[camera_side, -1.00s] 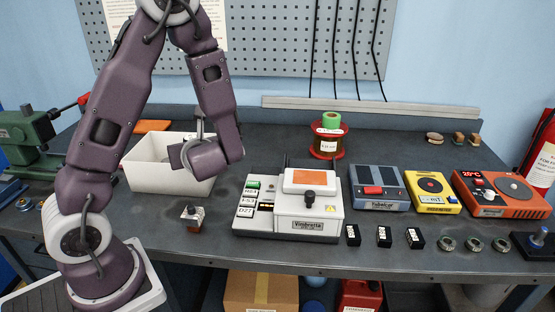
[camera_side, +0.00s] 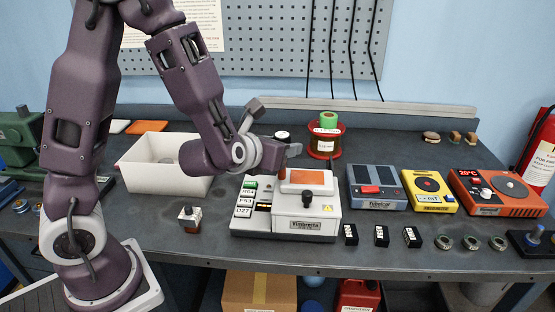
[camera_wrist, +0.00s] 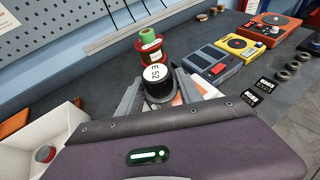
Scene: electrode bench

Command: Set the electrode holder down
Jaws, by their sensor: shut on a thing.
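My gripper (camera_side: 285,147) is shut on the electrode holder (camera_side: 282,135), a short black cylinder with a white top. In the wrist view, the holder (camera_wrist: 157,84) stands between the two grey fingers, and dark characters show on its top. It looks upright. In the side view, the gripper and holder are at the back of the white-and-grey instrument (camera_side: 306,225) with an orange plate on top. The holder's lower part is hidden by the gripper, so I cannot tell how high it is above the surface below.
A red spool with a green top (camera_side: 325,140) stands close behind the gripper. A white bin (camera_side: 150,184) is to the left, with a small red-and-white block (camera_side: 190,218) in front. Grey, yellow and orange devices (camera_side: 378,190) line the right. Small black blocks (camera_side: 381,236) stand at the front.

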